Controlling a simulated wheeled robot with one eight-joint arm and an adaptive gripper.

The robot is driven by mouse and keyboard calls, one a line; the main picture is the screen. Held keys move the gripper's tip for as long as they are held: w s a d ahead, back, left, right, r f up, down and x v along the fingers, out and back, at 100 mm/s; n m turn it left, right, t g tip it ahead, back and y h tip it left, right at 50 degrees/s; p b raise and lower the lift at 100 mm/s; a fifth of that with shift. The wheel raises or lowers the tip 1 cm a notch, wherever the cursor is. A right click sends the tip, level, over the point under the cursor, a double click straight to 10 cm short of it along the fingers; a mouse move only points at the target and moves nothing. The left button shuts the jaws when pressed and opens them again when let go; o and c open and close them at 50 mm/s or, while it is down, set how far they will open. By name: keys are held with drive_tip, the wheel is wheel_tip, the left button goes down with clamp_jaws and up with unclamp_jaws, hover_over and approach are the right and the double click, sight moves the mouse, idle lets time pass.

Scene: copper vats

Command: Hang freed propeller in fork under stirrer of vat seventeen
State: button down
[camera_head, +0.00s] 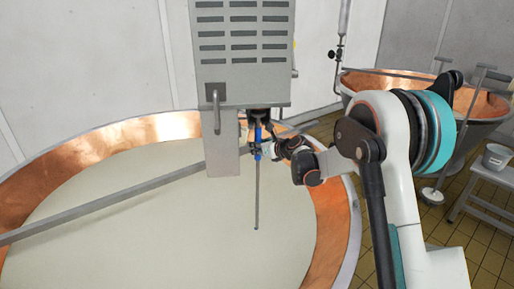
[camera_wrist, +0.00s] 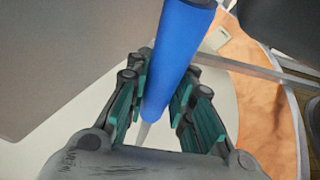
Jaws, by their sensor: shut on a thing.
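The stirrer housing (camera_head: 242,55), a grey box with slots, stands over a large copper vat (camera_head: 335,215) filled with pale liquid. No vat number is readable. A dark fitting (camera_head: 260,114) sits under the housing; its fork shape is too small to make out. My gripper (camera_head: 262,149) is just below that fitting. It is shut on a blue cylinder, which I take to be part of the propeller (camera_head: 257,135); a thin rod hangs upright below it over the liquid. In the wrist view the blue cylinder (camera_wrist: 178,60) passes between my fingers (camera_wrist: 158,100). I cannot tell whether its top touches the fitting.
A grey bar (camera_head: 110,198) crosses the vat beside a grey plate (camera_head: 221,145) hanging from the housing. A second copper vat (camera_head: 400,85) stands at the back right. A bench (camera_head: 490,175) with a bucket (camera_head: 497,157) is at the right edge.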

drive_tip(key=shift+w+f+b, duration=0.15)
drive_tip(key=shift+f+b, duration=0.6)
drive_tip(key=shift+f, duration=0.25)
idle(1.1)
drive_tip(key=c, duration=1.3)
unclamp_jaws()
drive_tip(key=shift+f, duration=0.1)
drive_tip(key=s+d+r+n+g+h, duration=0.1)
drive_tip(key=s+d+r+n, duration=0.3)
drive_tip(key=s, duration=0.7)
drive_tip(key=s+d+r+n+g+h, duration=0.15)
drive_tip(key=s+r+n, duration=0.35)
drive_tip(key=s, duration=0.5)
drive_tip(key=s+d+r+n+h, duration=0.1)
drive_tip(key=s+d+r+n, duration=0.2)
drive_tip(key=s+n, duration=0.55)
drive_tip(key=s+d+f+n+h, duration=0.1)
drive_tip(key=s+n, duration=0.3)
drive_tip(key=s, duration=0.4)
drive_tip(key=s+d+f+n+g+h, duration=0.1)
drive_tip(key=s+d+f+n, duration=0.1)
drive_tip(key=s, duration=0.6)
drive_tip(key=s+d+f+n+h, duration=0.2)
drive_tip(key=s+d+n, duration=0.1)
drive_tip(key=s+n, duration=0.3)
drive_tip(key=shift+s+d+g, duration=0.2)
drive_tip(key=shift+s, duration=0.35)
drive_tip(key=shift+s+d+g, duration=0.15)
drive_tip(key=shift+s+d, duration=0.05)
drive_tip(key=shift+s, duration=0.3)
